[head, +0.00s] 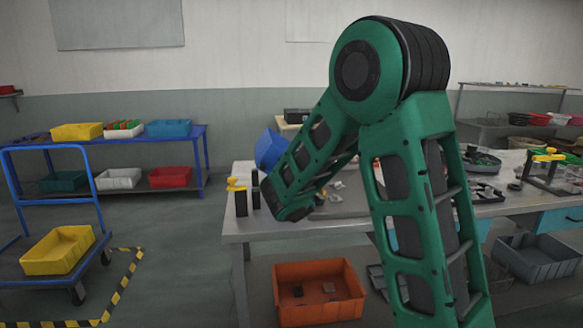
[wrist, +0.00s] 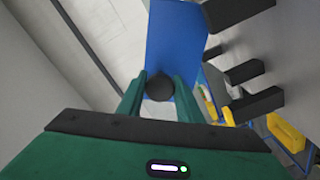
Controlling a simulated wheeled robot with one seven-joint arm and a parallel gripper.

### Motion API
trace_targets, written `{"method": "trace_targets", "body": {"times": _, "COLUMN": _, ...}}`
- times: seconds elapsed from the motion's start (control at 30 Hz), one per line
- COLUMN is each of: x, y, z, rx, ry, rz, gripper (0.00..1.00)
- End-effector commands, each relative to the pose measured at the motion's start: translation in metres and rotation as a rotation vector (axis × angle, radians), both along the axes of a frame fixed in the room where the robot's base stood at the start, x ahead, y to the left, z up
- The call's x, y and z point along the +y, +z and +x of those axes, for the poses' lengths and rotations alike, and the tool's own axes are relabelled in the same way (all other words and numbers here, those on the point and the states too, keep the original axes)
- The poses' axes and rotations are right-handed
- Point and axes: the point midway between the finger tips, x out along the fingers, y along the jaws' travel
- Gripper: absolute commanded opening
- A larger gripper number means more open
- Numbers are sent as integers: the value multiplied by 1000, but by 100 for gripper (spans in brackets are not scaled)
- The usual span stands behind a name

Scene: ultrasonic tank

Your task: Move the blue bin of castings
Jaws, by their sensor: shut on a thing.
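A blue bin (head: 268,150) shows tilted above the left end of the workbench, partly behind my green arm. In the wrist view a flat blue wall of it (wrist: 176,35) fills the space beyond the fingers. My gripper (wrist: 160,88) is shut on the blue bin, with a dark round part between the green fingers. The gripper is hidden behind my arm in the head view. The inside of the bin does not show, so I cannot see any castings.
The workbench (head: 330,228) carries black upright blocks (head: 241,204) near the bin. An orange bin (head: 318,292) sits below. A blue rack (head: 130,195) holds several bins at left. A blue cart (head: 28,272) carries a yellow bin (head: 58,250). Hazard tape (head: 118,300) marks the floor.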

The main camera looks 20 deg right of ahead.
Motion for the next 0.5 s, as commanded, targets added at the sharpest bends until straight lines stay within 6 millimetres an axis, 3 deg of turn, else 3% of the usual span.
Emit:
{"method": "trace_targets", "body": {"times": 0.1, "x": 16, "y": -7, "z": 4, "rx": 32, "ry": 6, "rz": -105, "gripper": 0}}
{"method": "trace_targets", "body": {"times": 0.5, "x": 46, "y": -33, "z": 13, "rx": 123, "ry": 6, "rz": -430, "gripper": 0}}
